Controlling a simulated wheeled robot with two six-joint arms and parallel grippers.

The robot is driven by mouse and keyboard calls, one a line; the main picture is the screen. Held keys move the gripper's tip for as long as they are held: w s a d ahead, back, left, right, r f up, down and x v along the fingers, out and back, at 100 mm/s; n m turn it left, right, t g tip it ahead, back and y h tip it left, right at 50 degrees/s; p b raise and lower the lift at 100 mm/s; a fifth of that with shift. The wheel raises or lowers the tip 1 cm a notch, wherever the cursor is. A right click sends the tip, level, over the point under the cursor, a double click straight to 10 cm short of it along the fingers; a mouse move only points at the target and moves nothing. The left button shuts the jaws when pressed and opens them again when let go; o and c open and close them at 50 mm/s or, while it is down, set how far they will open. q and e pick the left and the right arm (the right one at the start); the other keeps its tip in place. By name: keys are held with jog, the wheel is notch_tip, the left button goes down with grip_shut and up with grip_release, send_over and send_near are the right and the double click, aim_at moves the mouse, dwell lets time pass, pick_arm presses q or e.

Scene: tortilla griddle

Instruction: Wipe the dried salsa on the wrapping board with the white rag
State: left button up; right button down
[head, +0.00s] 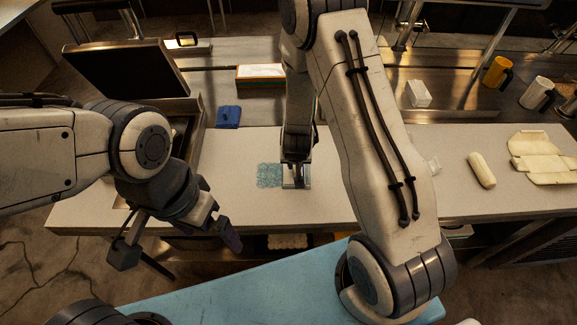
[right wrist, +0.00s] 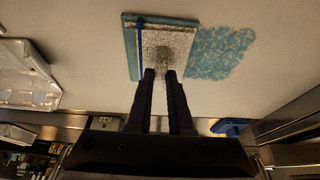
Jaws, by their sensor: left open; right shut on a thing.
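The white wrapping board (head: 240,150) is the pale counter top. A mottled blue-teal patch (head: 268,175) of dried residue lies on it; it also shows in the right wrist view (right wrist: 222,52). My right gripper (head: 295,178) points down at the board just right of the patch. In the right wrist view its fingers (right wrist: 160,73) are shut on a greyish-white rag (right wrist: 178,45) with teal edges and a blue stripe. The rag lies flat beside the patch, touching or overlapping its edge. My left gripper (head: 178,250) is open and empty, in front of the counter.
A griddle with a raised dark lid (head: 120,75) stands at left. A blue cloth (head: 228,117), a box (head: 261,73) and a white container (head: 418,93) are behind. At right are a yellow mug (head: 497,72), a white mug (head: 537,92), a roll (head: 481,170) and flat pale sheets (head: 543,157).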

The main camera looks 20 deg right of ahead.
jog(key=shift+w+a+r+p, duration=0.15)
jog(key=shift+w+a+p, duration=0.05)
jog(key=shift+a+p, duration=0.3)
jog(key=a, duration=0.1)
jog(key=a+p, duration=0.1)
jog(key=shift+w+a, duration=0.3)
jog(key=shift+a, duration=0.05)
jog(key=shift+w+a+f+p, duration=0.15)
jog(key=shift+a+f+p, duration=0.05)
jog(key=shift+a+p, duration=0.3)
jog(key=shift+f, duration=0.1)
jog(key=shift+a, duration=0.1)
jog(key=c, duration=1.2)
grip_release()
jog(key=shift+a, duration=0.1)
jog(key=shift+o, duration=0.7)
